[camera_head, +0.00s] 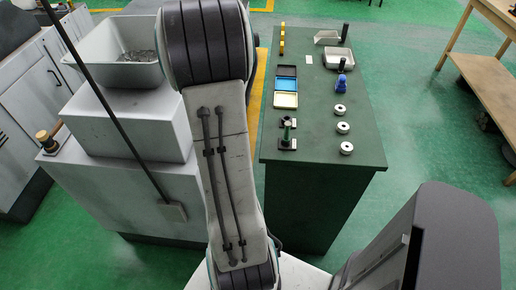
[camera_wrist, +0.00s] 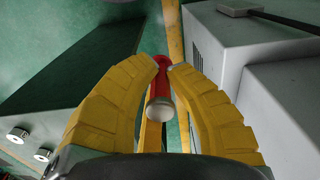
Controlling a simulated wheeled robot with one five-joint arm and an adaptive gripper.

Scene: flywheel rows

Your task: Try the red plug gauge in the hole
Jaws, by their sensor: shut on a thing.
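The red plug gauge (camera_wrist: 161,88) shows in the wrist view, with a pale rounded end toward the camera. My gripper (camera_wrist: 165,66) has its yellow fingers closed on it from both sides, and it hangs over the floor between the green bench and the grey machine. In the head view my arm hides the gripper and the gauge. Three pale round parts with dark centre holes stand in a row on the green bench: the far one (camera_head: 340,111), the middle one (camera_head: 343,127) and the near one (camera_head: 346,148). I cannot tell which hole is meant.
A grey machine (camera_head: 120,185) with a bin (camera_head: 117,50) stands left. A wooden table (camera_head: 485,75) stands right.

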